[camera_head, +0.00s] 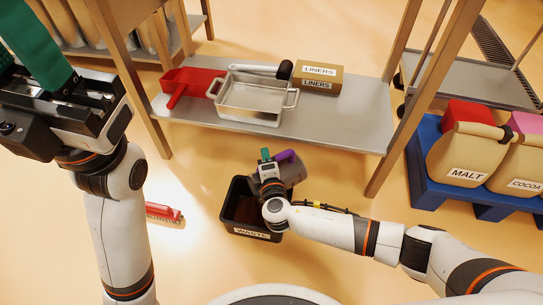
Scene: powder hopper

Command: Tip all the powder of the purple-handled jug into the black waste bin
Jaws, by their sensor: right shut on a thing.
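The black waste bin (258,236), labelled WASTE, stands on the floor at the middle of the view, with something dark brown inside. My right gripper (267,158) is at the bin's far right side, shut on the purple handle (285,156) of the jug. The jug's grey body (292,173) shows beside the gripper, above the bin's right rim. Its mouth and contents are hidden, and I cannot tell its exact tilt. My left gripper (38,55) is raised at the upper left, away from the bin; its green finger part is cut by the frame edge.
A low steel shelf (350,132) behind the bin carries a red scoop (188,84), a metal pan (250,95), a dark-ended tool and a LINERS box (318,77). A red brush (165,213) lies left. MALT (464,160) and COCOA sacks sit on a blue pallet (425,178) right.

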